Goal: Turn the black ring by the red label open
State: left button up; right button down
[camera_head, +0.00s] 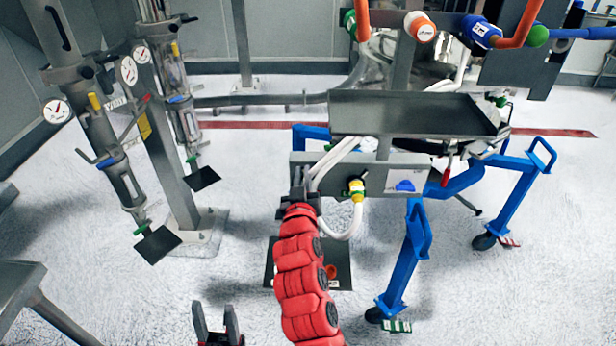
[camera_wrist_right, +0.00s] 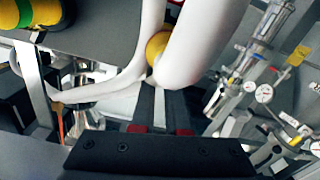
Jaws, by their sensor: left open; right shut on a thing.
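My right gripper (camera_head: 302,188) ends the red arm and is at the left end of the grey panel (camera_head: 385,178), beside the white hoses (camera_head: 332,163). In the right wrist view, its two dark fingers (camera_wrist_right: 160,92) are close together and reach up to the white hoses (camera_wrist_right: 190,45) and a yellow part (camera_wrist_right: 157,45). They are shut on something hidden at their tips. I cannot make out the black ring for certain. A small red patch (camera_wrist_right: 174,3), perhaps the label, shows at the top edge. My left gripper (camera_head: 215,308) is open and empty at the bottom.
A grey tray (camera_head: 415,113) lies above the panel on the blue frame (camera_head: 405,270). A yellow fitting (camera_head: 356,188) joins a hose to the panel. A column with gauges (camera_head: 165,130) stands at the left. The floor between it and the panel is clear.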

jog(key=shift+a+f+n, duration=0.2)
jog(key=shift+a+n, duration=0.15)
jog(key=shift+n, duration=0.55)
jog(key=shift+a+f+n, duration=0.15)
jog(key=shift+a+n, duration=0.2)
jog(key=shift+n, duration=0.55)
jog(key=c, duration=0.9)
grip_release()
jog(key=s+b, duration=0.1)
jog(key=s, duration=1.6)
jog(key=shift+s, duration=0.25)
